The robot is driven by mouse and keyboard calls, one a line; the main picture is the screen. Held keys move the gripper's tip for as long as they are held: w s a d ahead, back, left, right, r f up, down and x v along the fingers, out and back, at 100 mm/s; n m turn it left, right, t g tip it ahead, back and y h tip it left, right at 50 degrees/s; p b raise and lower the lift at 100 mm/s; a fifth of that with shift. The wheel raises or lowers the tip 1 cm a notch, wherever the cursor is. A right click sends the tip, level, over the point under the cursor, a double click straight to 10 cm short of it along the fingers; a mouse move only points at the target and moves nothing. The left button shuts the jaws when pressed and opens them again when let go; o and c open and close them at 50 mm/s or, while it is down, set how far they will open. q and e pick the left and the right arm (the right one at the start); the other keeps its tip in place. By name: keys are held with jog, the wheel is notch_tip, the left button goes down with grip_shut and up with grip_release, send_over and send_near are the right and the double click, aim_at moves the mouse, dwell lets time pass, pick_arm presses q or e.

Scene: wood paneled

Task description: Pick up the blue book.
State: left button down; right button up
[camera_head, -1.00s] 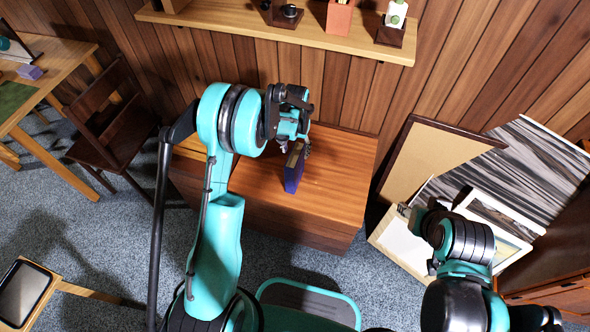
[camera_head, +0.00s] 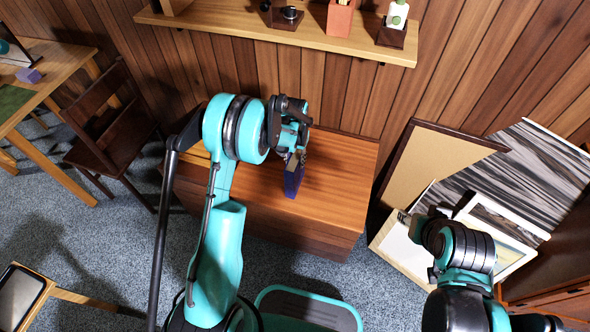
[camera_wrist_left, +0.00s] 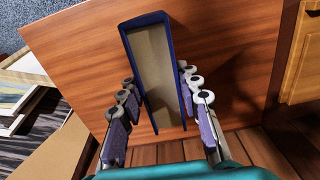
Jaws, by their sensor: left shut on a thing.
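The blue book (camera_head: 292,182) stands upright near the middle of the wooden chest top in the head view. It also shows in the left wrist view (camera_wrist_left: 157,65), with dark blue covers around a beige page block. My left gripper (camera_head: 294,156) is over the book from above, partly hiding its upper end. In the left wrist view the fingers of my left gripper (camera_wrist_left: 160,115) lie along both sides of the book, shut on it. My right gripper (camera_head: 404,217) is far to the right of the book; its jaws are too small to read.
The wooden chest (camera_head: 345,170) is otherwise bare on top. A wall shelf (camera_head: 230,28) with small items is behind it. Leaning frames and pictures (camera_head: 440,160) stand at the right. A dark chair (camera_head: 115,125) and a desk (camera_head: 60,70) are at the left.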

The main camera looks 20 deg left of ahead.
pick_arm(q)
jog(key=shift+r+p, duration=0.35)
jog(key=shift+r, duration=0.25)
jog(key=r, duration=0.1)
jog(key=r+p, duration=0.1)
jog(key=d+r+p, duration=0.1)
jog(key=r, duration=0.1)
jog(key=shift+s, duration=0.4)
jog(key=s+d+r+p, duration=0.3)
jog(key=s+d+r, duration=0.2)
jog(key=s, duration=0.3)
jog(key=shift+d+r, duration=0.35)
jog(key=shift+d, duration=0.55)
jog(key=shift+w, duration=0.1)
